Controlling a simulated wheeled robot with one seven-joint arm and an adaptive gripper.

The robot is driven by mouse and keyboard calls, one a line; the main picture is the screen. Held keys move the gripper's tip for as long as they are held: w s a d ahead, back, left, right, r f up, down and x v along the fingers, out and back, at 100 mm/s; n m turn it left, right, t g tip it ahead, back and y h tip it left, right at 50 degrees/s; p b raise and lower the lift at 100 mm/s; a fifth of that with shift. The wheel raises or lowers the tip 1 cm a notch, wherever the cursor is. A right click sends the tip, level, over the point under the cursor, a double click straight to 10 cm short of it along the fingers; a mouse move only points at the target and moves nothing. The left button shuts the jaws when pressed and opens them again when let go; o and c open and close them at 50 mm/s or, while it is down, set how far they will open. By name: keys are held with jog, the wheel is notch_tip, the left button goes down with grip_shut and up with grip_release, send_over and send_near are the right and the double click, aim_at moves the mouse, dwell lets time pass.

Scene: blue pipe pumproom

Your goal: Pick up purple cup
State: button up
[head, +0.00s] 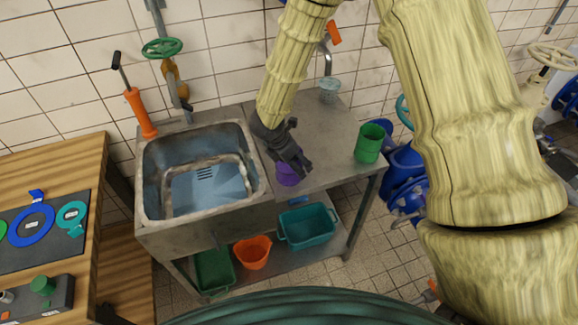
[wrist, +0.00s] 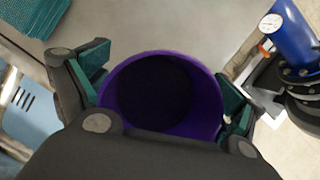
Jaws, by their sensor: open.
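The purple cup (head: 287,175) stands on the metal counter (head: 325,130) beside the sink, near the counter's front edge. My gripper (head: 296,162) is right above and behind it in the head view and hides part of it. In the wrist view the purple cup (wrist: 165,95) shows its round open mouth with a dark inside. My gripper (wrist: 165,105) is open, with one green-padded finger on each side of the cup. I cannot tell whether the pads touch the cup.
The sink basin (head: 200,175) is left of the cup. A green cup (head: 370,143) stands to the right and a small light-coloured cup (head: 329,90) at the back. Bins, including a teal one (head: 307,226) and an orange one (head: 252,252), sit on the lower shelf. Blue pipework (head: 402,172) is at right.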

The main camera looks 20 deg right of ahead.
jog(key=c, duration=0.9)
jog(key=shift+o, duration=0.2)
jog(key=shift+s, duration=0.1)
jog(key=shift+r, duration=0.1)
